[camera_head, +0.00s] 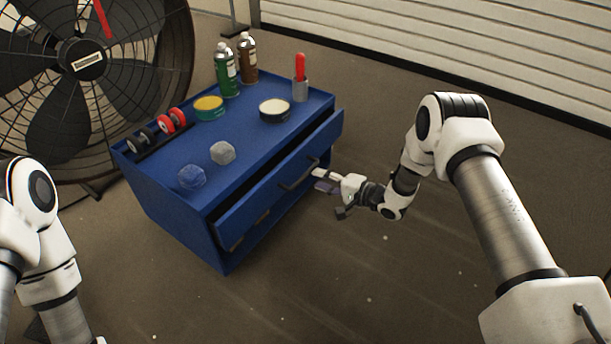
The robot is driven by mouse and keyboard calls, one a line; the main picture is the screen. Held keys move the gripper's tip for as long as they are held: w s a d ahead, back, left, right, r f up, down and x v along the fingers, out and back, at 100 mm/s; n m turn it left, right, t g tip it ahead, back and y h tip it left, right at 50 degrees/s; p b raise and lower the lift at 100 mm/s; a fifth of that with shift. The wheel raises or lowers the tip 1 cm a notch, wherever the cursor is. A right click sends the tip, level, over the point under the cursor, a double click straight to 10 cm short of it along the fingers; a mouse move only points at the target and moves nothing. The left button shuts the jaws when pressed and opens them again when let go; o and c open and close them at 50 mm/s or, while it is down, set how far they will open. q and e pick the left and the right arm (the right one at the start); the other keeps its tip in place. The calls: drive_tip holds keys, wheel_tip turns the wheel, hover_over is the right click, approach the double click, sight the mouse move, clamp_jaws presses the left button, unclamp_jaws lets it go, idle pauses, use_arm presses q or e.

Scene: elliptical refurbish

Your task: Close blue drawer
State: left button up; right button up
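The blue drawer (262,202) is in the right-hand front face of a blue cabinet (165,205). It stands partly pulled out, with a dark gap behind the top edge of its front panel. A dark bar handle (298,176) is on the drawer front. My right gripper (322,184) is just to the right of the handle, close to the drawer front. Whether it touches is unclear, and its fingers are too small to judge their opening. My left arm shows at the left edge, but its gripper is out of view.
On the cabinet top stand a green spray can (226,72), a brown spray can (247,60), a grey cup (300,91) with a red-handled tool, two round tins, tape rolls and two crumpled lumps. A large fan (75,100) stands behind left. The floor at front is clear.

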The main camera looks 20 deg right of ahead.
sight(307, 175)
drive_tip(key=b+x, duration=0.2)
drive_tip(key=x, duration=0.4)
drive_tip(key=shift+w+f+b, duration=0.1)
drive_tip(key=shift+b, duration=0.3)
use_arm(q)
wheel_tip(307, 175, down, 3)
drive_tip(key=shift+w+f, duration=0.15)
